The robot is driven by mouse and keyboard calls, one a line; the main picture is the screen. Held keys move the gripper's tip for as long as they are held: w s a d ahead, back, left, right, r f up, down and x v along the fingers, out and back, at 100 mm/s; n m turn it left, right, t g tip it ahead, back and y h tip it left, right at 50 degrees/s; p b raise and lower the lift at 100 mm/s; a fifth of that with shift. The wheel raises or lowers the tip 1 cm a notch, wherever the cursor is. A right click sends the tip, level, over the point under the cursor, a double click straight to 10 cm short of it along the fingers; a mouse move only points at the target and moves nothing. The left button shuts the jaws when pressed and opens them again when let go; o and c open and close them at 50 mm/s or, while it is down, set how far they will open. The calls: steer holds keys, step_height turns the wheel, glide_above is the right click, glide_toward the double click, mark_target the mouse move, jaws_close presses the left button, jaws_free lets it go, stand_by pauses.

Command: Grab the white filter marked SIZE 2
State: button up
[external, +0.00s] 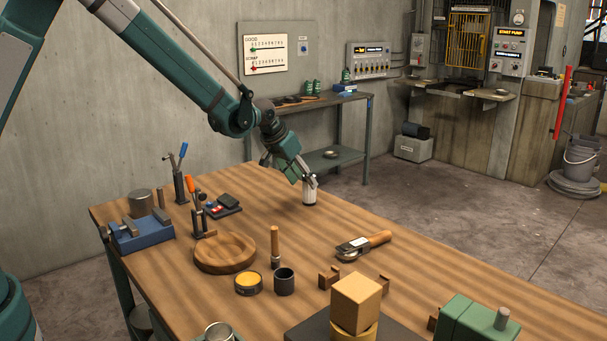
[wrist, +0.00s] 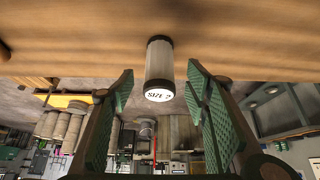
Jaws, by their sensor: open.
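The white filter (external: 310,192) stands upright on the wooden table near its far edge. In the wrist view the white filter (wrist: 159,72) shows its end marked SIZE 2, with dark rims at both ends. My gripper (external: 309,182) is just above and beside the filter in the external view. In the wrist view my gripper's two green pads (wrist: 158,92) are apart, with the filter between them in the picture and free space on both sides. I cannot tell how deep the filter lies between the fingers.
Upright clamps (external: 201,215) stand at the left. The table around the filter is clear.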

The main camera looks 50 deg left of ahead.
mark_target(309, 187)
steer(key=shift+f, duration=0.1)
steer(key=shift+x, duration=2.55)
steer(key=shift+c, duration=0.6)
steer(key=c, duration=0.9)
